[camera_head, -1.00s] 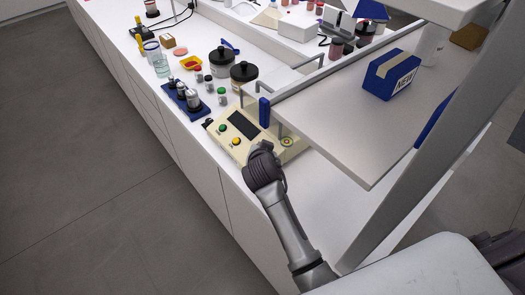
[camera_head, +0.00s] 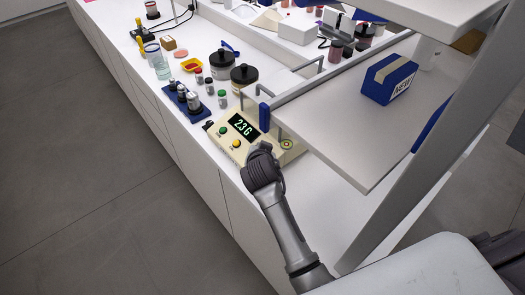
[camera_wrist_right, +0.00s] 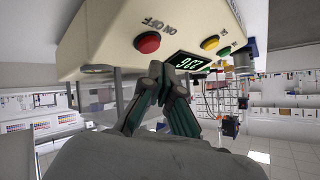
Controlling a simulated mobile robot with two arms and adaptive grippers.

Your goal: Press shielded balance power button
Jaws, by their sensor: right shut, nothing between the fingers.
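The shielded balance (camera_head: 290,152) is a cream box on the white bench, with a clear shield and a display (camera_head: 242,126) lit with green-white digits. A green button (camera_head: 223,132) and an orange-yellow button (camera_head: 236,144) sit on its sloped front panel. In the right wrist view a red button (camera_wrist_right: 147,42) shows beside the label "ON OFF" (camera_wrist_right: 160,25); my gripper hides it in the head view. My right gripper (camera_head: 257,151) is shut and empty at the balance's front. Its fingertips (camera_wrist_right: 160,72) are close to the panel, between red button and display; contact is unclear. My left gripper is not in view.
A blue rack of weights (camera_head: 184,99), dark-lidded jars (camera_head: 243,79) and small vials (camera_head: 222,98) stand left of the balance. A grey shelf (camera_head: 350,135) with a blue box (camera_head: 389,80) overhangs at the right. The bench front edge is clear.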

